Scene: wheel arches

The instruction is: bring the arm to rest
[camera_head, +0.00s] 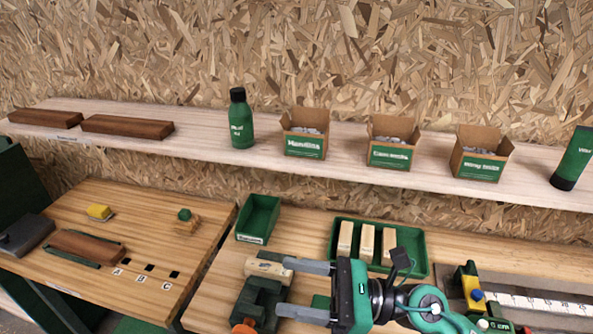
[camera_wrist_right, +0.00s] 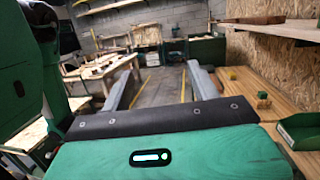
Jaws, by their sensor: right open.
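My right gripper (camera_head: 304,289) is over the front of the right-hand bench in the head view, its two grey fingers pointing left. The fingers are wide apart with nothing held between them. In the right wrist view the open fingers (camera_wrist_right: 160,88) show with floor and distant benches beyond. A green vise (camera_head: 262,296) with an orange handle part lies under and beside the fingertips, holding or bearing a light wooden block (camera_head: 268,269). I cannot tell whether a finger touches it. My left gripper is not in view.
A green tray (camera_head: 427,270) with wooden blocks lies behind the gripper, and an empty green bin (camera_head: 258,218) to its left. A shelf (camera_head: 350,155) with boxes and bottles runs along the back. A yellow-green tool (camera_head: 468,290) and ruler sit at right. The left bench (camera_head: 150,215) has free room.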

